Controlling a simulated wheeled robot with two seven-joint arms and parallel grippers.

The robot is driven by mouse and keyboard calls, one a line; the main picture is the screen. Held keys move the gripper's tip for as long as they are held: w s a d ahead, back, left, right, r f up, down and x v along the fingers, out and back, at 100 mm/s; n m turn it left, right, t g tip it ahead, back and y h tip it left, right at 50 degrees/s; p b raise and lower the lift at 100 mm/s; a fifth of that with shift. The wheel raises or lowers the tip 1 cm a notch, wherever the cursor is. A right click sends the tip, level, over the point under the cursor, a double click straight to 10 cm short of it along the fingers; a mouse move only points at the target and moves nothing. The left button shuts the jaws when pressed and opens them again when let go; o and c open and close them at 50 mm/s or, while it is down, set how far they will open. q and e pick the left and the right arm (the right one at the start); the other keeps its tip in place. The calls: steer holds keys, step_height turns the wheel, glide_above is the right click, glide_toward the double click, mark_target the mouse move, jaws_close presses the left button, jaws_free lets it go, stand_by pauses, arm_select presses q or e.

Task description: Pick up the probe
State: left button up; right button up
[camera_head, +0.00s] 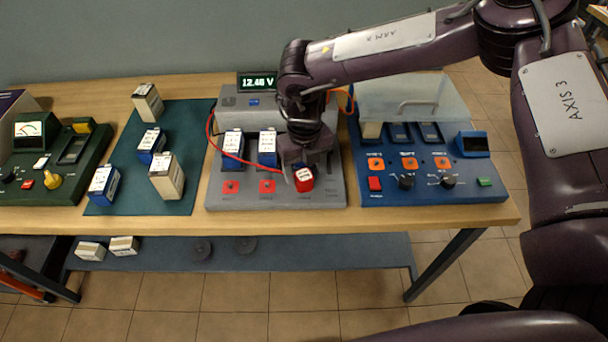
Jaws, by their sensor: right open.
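The grey tester (220,170) stands mid-table with a lit display (258,82) reading about 12.46 V. A red cable (210,128) loops from its left side across its front towards my right gripper (304,164). The gripper points down over the tester's right part and is open. A red block with a white top label (305,181) sits just below and beside the fingertips. I cannot tell whether it is the probe or whether the fingers touch it. The cable's end and the tester's right slot are hidden by my gripper. My left gripper is not in view.
A green mat (193,130) on the left holds several batteries. A blue console with a clear cover (425,185) stands close on the right, a green meter unit (60,165) at far left. A lower shelf (330,255) runs underneath.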

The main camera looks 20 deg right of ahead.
mark_target(304, 174)
steer(key=f, duration=0.2)
steer(key=w+f, duration=0.1)
steer(key=f, duration=0.1)
steer(key=shift+d+p, duration=0.1)
steer(key=shift+p, duration=0.3)
steer(key=shift+s+r, duration=0.1)
steer(key=shift+s, duration=0.1)
steer(key=shift+c, duration=1.2)
steer(key=c, duration=0.9)
steer(key=shift+r, duration=0.1)
